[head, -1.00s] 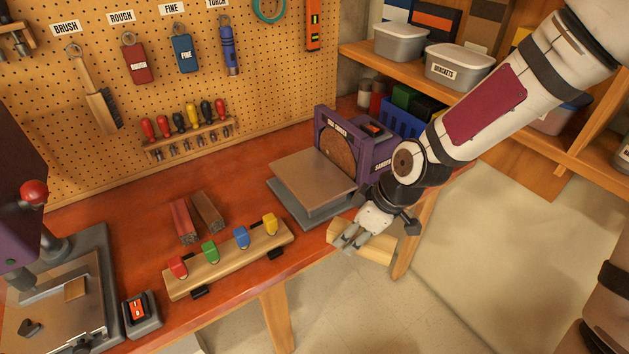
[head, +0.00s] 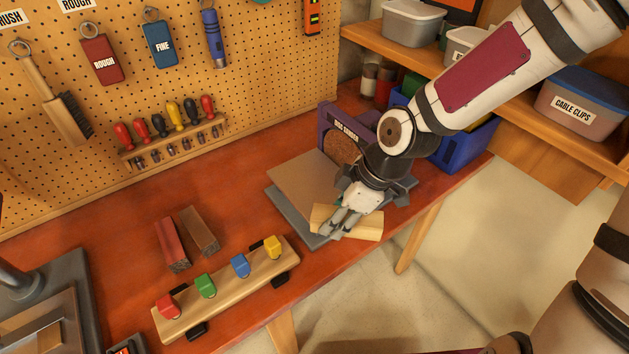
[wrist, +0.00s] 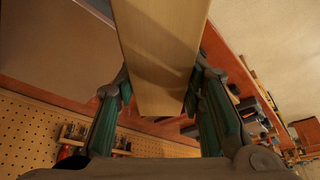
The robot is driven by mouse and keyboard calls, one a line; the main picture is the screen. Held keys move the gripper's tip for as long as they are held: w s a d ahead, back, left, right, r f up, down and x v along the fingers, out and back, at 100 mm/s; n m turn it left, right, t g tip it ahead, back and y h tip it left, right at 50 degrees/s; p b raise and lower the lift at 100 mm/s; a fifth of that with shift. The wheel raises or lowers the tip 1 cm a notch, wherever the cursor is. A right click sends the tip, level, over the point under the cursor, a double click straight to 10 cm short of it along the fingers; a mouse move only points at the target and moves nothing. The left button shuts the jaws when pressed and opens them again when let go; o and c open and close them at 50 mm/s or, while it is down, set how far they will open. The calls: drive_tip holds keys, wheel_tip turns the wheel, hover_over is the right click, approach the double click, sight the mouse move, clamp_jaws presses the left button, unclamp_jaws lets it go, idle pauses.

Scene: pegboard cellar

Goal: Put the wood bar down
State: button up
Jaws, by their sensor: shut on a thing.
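The wood bar (head: 366,229) is a pale, light-wood block. My gripper (head: 340,227) is shut on it, with the bar sticking out on both sides of the fingers in the head view. In the wrist view the bar (wrist: 162,50) runs from the top of the picture down between the two green-padded fingers (wrist: 168,118). In the head view the bar overlaps the front right corner of the sander's table (head: 300,181). I cannot tell whether it touches that table or hangs above it.
The purple disc sander (head: 328,123) stands behind my gripper. A wooden rack with coloured clips (head: 230,281) lies along the bench's front edge. Two dark bars (head: 199,231) lie behind it. Floor lies beyond the front edge.

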drive_tip(key=b, duration=0.2)
hover_over(307, 191)
drive_tip(key=d, duration=0.1)
drive_tip(key=shift+s+d+f, duration=0.15)
drive_tip(key=shift+f, duration=0.65)
wheel_tip(307, 191, down, 3)
drive_tip(key=shift+s+r+p, duration=0.15)
drive_tip(key=shift+p, duration=0.3)
drive_tip(key=shift+f, duration=0.35)
drive_tip(key=shift+f, duration=0.15)
drive_tip(key=o, duration=1.3)
drive_tip(key=shift+c, duration=0.2)
